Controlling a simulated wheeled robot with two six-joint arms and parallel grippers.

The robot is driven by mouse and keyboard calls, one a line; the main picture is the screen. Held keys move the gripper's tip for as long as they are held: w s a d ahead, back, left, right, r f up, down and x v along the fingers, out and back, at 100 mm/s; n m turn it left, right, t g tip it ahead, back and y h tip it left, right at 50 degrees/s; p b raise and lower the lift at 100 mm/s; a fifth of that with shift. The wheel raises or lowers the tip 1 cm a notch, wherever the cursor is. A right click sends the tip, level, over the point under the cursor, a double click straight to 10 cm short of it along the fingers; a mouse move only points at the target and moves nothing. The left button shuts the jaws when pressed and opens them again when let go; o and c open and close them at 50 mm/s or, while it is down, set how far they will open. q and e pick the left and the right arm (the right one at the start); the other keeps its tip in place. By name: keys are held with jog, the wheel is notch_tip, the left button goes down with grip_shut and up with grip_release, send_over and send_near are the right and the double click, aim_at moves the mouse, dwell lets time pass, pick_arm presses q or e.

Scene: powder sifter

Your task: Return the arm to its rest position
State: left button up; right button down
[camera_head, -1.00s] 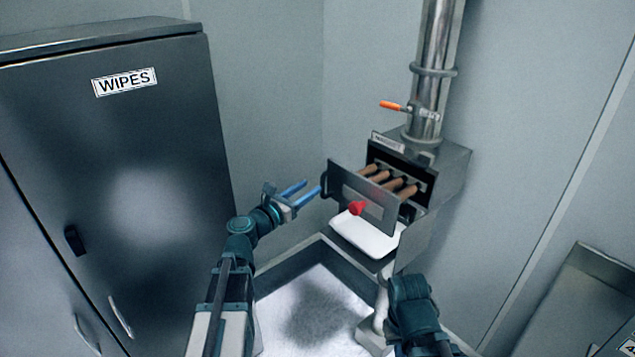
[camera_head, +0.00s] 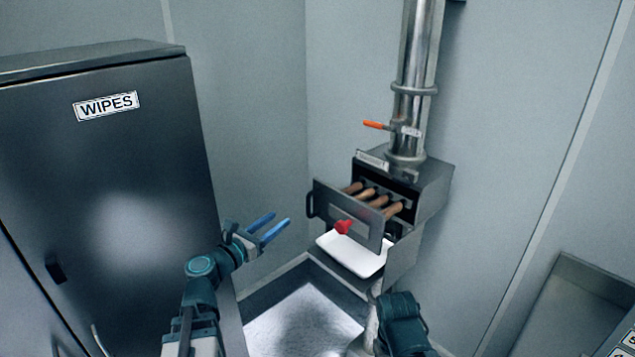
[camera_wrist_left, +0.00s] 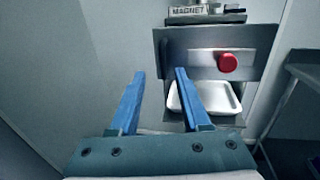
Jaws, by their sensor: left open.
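My left gripper (camera_head: 268,227) is open and empty, its two blue fingers apart. It is in free air to the left of the sifter's pulled-out magnet drawer (camera_head: 362,231), not touching it. In the left wrist view, the fingers of my left gripper (camera_wrist_left: 160,76) point toward the drawer front (camera_wrist_left: 192,62) with its red knob (camera_wrist_left: 228,62). The drawer stands open with several brown rods (camera_head: 371,194) behind its front plate. My right arm shows at the bottom, but its gripper is not visible.
A white tray (camera_head: 350,256) sits below the drawer. A steel pipe with an orange-handled valve (camera_head: 376,125) rises above the sifter housing (camera_head: 432,185). A dark WIPES cabinet (camera_head: 110,190) stands at the left. A steel counter (camera_head: 560,310) is at the lower right.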

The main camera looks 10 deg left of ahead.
pick_arm(q)
jog(key=s+d+f+m+g+h, duration=0.1)
jog(key=s+d+f+m+g, duration=0.2)
jog(key=d+f+m+g, duration=0.25)
jog(key=s+d+f+m+g, duration=0.2)
jog(key=d+f+m, duration=0.2)
jog(key=d+m, duration=0.4)
jog(key=s+d+f+m+g+h, duration=0.1)
jog(key=s+d+f+m+g, duration=0.25)
jog(key=d+m, duration=0.35)
jog(key=s+f+m+g+y+p, duration=0.1)
jog(key=s+f+m+g+y, duration=0.5)
jog(key=s+m+y, duration=0.4)
jog(key=s+f+m, duration=0.1)
jog(key=m, duration=0.4)
jog(key=shift+s+d+f, duration=0.35)
